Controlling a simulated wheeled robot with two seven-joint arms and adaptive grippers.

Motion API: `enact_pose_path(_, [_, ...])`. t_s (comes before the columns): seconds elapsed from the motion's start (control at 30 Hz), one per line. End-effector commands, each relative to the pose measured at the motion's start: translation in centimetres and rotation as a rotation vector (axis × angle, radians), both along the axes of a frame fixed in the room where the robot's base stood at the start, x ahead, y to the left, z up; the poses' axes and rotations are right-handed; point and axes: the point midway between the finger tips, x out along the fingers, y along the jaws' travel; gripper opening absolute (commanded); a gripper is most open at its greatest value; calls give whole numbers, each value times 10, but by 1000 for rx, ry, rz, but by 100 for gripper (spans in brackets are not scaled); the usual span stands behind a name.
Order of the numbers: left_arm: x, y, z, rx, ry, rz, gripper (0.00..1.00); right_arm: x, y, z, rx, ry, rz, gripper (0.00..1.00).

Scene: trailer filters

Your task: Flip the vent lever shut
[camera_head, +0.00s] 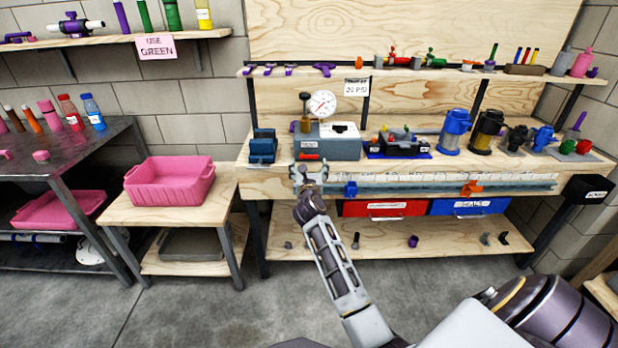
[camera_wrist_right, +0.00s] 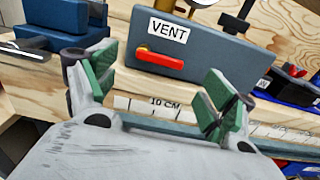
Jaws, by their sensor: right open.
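The vent lever is a red-orange handle (camera_wrist_right: 160,58) on the front of a blue-grey box (camera_wrist_right: 205,48) with a white VENT label, seen in the right wrist view. It lies nearly level, tilting slightly down to the right from its pivot at the left. In the head view the lever (camera_head: 308,157) shows low on the front of the box with the gauge (camera_head: 322,103) on top. My right gripper (camera_wrist_right: 160,98) is open and empty, its green-padded fingers apart below and in front of the lever, not touching it. In the head view my right gripper (camera_head: 309,173) is at the bench's front edge. My left gripper is not in view.
A dark blue vise-like block (camera_head: 263,147) stands left of the box. A black tray with small parts (camera_head: 398,143) stands to its right. A ruler strip (camera_head: 440,179) runs along the bench front, with an orange clip (camera_head: 470,188) and a blue clip (camera_head: 350,188).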

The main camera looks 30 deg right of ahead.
Motion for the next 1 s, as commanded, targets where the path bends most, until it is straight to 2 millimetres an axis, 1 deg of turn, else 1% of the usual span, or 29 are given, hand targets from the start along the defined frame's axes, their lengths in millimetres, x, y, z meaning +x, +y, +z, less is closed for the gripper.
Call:
enact_pose_path(0.3, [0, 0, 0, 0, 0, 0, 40, -28, 17, 0, 2, 0, 0, 84])
enact_pose_path(0.53, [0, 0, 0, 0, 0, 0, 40, -45, 28, -1, 1, 1, 1, 84])
enact_pose_path(0.73, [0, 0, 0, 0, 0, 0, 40, -51, 31, 0, 0, 0, 0, 84])
enact_pose_path(1.0, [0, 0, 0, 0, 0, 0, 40, -52, 32, 0, 0, 0, 0, 84])
